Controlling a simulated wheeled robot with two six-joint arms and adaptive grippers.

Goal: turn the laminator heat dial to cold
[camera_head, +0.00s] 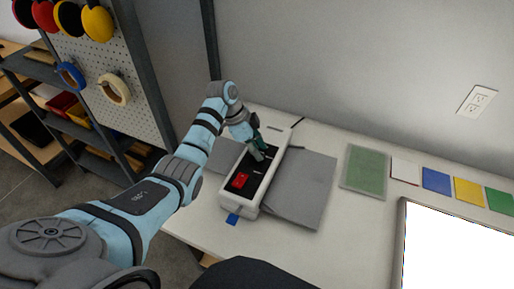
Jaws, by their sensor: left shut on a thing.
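The laminator (252,205) is a white box with a black top panel. It stands on the white table. A red switch (239,181) sits near the front end of its panel. My left gripper (261,153) reaches down from the left onto the panel, behind the red switch. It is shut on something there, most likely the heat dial. The gripper hides the dial, so its setting cannot be read. My right gripper is not in view.
Grey sheets (304,185) extend from both sides of the laminator. A green sheet (364,171) and several coloured cards (436,180) lie to the right. A large white panel with a dark frame (455,255) fills the lower right. A pegboard (112,70) stands at the left.

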